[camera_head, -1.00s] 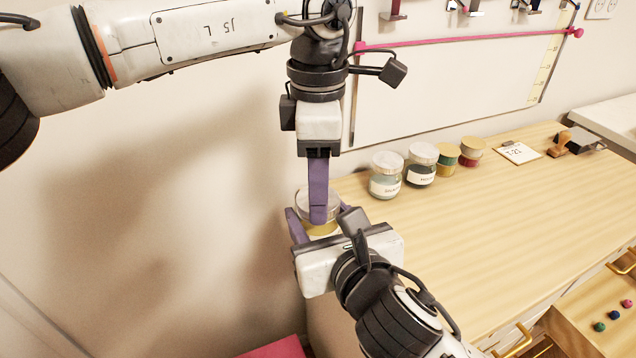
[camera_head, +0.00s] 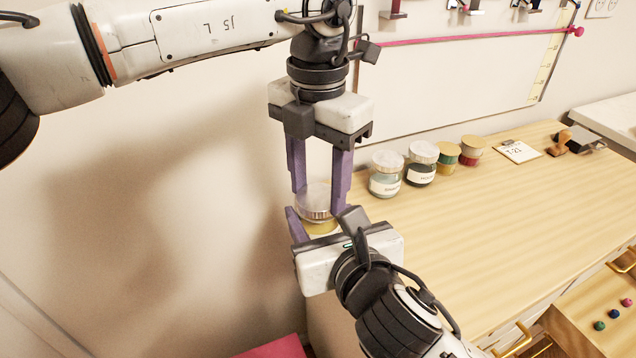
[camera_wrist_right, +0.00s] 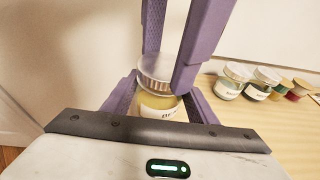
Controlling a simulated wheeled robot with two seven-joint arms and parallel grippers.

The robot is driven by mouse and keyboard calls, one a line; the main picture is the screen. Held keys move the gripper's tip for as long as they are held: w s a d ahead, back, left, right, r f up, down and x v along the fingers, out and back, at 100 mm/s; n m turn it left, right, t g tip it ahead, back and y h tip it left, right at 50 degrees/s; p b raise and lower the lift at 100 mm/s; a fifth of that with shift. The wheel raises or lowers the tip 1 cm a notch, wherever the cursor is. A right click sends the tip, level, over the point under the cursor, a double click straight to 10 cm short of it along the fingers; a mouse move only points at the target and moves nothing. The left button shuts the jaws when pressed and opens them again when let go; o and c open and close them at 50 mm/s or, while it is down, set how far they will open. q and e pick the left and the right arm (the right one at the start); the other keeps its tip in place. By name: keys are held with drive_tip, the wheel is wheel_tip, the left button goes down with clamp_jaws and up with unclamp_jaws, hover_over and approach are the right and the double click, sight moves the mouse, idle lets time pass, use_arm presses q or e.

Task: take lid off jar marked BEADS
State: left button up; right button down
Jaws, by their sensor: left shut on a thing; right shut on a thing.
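A glass jar with yellow contents (camera_head: 320,227) and a silvery lid (camera_head: 313,200) is at the far left end of the table. In the right wrist view the jar (camera_wrist_right: 158,103) shows a white label, partly hidden, starting "BE". The lid (camera_wrist_right: 156,70) sits on it. My left gripper (camera_head: 317,203) comes down from above and is shut on the lid, a finger on either side. My right gripper (camera_head: 322,220) is shut around the jar's body from the front, below the left fingers.
Two more lidded jars (camera_head: 386,176) (camera_head: 421,165) and two thread spools (camera_head: 447,157) (camera_head: 472,150) stand to the right along the wall. A card (camera_head: 517,152) and a stamp (camera_head: 560,144) lie beyond. The table's middle is clear.

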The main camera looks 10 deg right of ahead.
use_arm(q)
drive_tip(key=shift+r, duration=0.15)
idle(0.4)
drive_tip(key=shift+r, duration=1)
